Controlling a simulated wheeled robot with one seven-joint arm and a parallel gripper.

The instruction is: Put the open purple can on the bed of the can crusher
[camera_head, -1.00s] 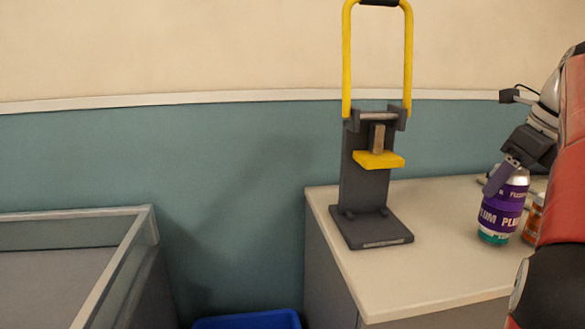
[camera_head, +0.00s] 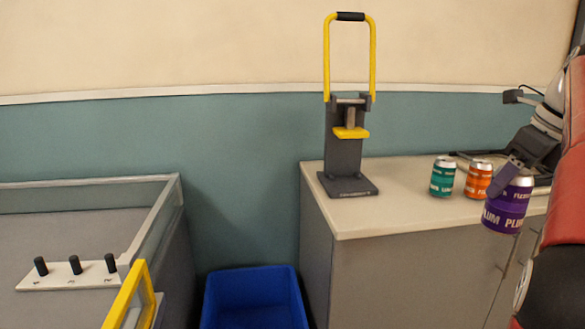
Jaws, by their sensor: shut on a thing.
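The purple plum can (camera_head: 507,207) is upright in my gripper (camera_head: 512,172), which is shut on it near its top. The can is held in front of the cabinet's front edge, at the right of the view. Whether it is open on top cannot be told. The can crusher (camera_head: 345,150) stands on the left part of the cabinet top, well to the left of my gripper. Its yellow handle (camera_head: 326,60) is raised and its yellow pressing plate (camera_head: 351,133) sits above the dark bed (camera_head: 348,187). The bed looks empty.
A teal can (camera_head: 442,177) and an orange can (camera_head: 478,180) stand on the cabinet top (camera_head: 400,208) between crusher and gripper. A blue bin (camera_head: 252,300) is on the floor left of the cabinet. A walled table (camera_head: 70,240) with black knobs (camera_head: 75,265) stands at left.

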